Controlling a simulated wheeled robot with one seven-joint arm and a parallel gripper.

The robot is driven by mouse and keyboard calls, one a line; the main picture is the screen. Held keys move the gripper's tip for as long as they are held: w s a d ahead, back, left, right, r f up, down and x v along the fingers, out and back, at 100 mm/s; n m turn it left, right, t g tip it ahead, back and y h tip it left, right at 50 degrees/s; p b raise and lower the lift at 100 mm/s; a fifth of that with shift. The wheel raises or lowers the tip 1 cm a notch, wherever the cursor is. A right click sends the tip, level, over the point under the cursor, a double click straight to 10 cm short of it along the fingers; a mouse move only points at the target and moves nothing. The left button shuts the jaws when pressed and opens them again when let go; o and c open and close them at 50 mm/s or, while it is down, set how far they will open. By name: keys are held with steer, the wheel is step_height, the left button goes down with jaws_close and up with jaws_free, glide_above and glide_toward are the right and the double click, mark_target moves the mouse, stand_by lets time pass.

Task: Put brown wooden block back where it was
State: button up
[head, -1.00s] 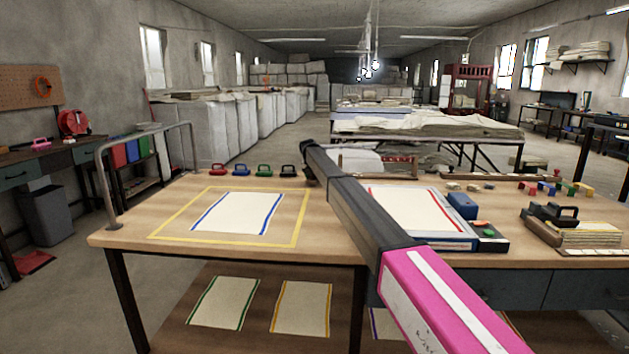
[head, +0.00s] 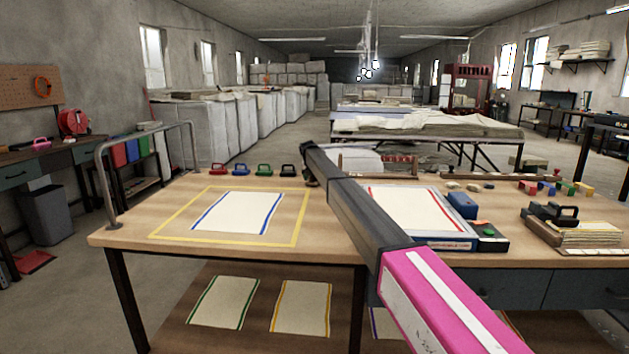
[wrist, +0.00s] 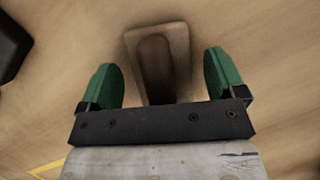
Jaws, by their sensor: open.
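The brown wooden block (wrist: 181,50) has a raised darker grip along its top and lies on the wooden tabletop in the wrist view. My gripper (wrist: 160,68) is open, with one green finger on each side of the block and a clear gap to it on both sides. The block is between the fingers but not held.
Red, blue, green and black handled blocks (head: 288,170) stand in a row left of my wrist. A yellow outline (head: 170,213) surrounds a blue-edged cloth (head: 238,212). A red-edged cloth (head: 412,210) lies to the right. A black object (wrist: 12,45) is at the wrist view's left edge.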

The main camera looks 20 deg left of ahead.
steer(key=v, duration=1.1)
steer(key=shift+r, duration=0.4)
